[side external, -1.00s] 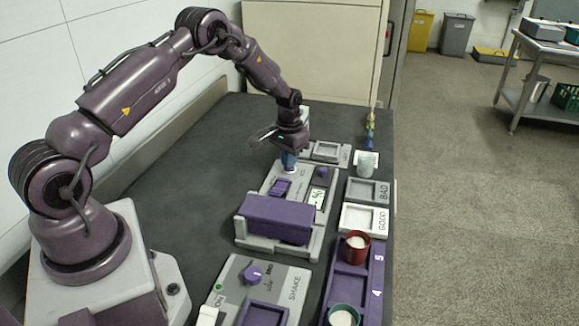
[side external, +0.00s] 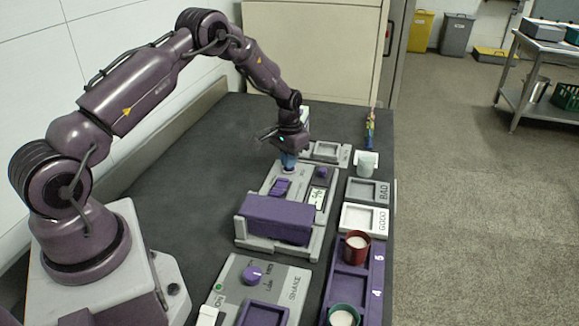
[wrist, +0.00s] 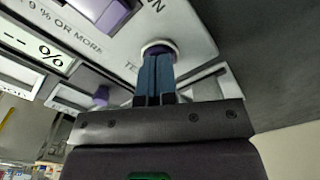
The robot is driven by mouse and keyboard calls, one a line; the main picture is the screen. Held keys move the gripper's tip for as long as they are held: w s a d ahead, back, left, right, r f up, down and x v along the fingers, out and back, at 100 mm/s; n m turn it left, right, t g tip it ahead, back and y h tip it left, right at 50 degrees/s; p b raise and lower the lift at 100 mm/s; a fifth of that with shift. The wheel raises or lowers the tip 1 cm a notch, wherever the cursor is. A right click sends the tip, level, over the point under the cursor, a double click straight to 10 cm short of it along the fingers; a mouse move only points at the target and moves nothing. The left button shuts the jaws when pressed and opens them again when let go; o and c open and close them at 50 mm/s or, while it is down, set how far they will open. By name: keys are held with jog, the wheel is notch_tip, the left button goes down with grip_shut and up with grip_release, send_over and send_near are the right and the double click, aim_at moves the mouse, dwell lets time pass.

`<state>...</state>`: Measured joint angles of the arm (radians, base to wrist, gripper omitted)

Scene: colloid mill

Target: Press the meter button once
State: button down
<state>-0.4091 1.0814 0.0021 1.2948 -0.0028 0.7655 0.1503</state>
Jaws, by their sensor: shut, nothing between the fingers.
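The meter (side external: 275,222) is a grey panel unit with a purple block across its near part, in the middle of the side view. Its white round button (wrist: 159,47), beside lettering that starts "TE", shows in the wrist view. My gripper (wrist: 158,58) has its blue fingers shut together, with the tips over the button and covering part of it. I cannot tell whether they touch it or how far it is pressed. In the side view my gripper (side external: 289,168) points down at the meter's far end. The display (wrist: 35,46) reads "-- %".
A purple switch (wrist: 108,14) and a purple knob (side external: 321,173) are close to the button. GOOD (side external: 364,218) and BAD (side external: 369,191) trays stand to the right. A SHAKE unit (side external: 262,285) and a purple rack (side external: 374,275) with cups are nearer. The left tabletop is clear.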

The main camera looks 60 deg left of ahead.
jog(key=shift+r, duration=3.55)
jog(key=shift+r, duration=1.1)
dwell(1.8)
jog(key=s+d+r+m+t, duration=0.1)
jog(key=s+d+r+t, duration=0.1)
jog(key=s+d+r, duration=0.8)
jog(key=s+d+r+m+t, duration=0.2)
jog(key=s+d+r, duration=0.8)
jog(key=s, duration=0.6)
notch_tip(320, 180, up, 2)
jog(key=shift+s+t, duration=0.35)
jog(key=shift+t, duration=0.45)
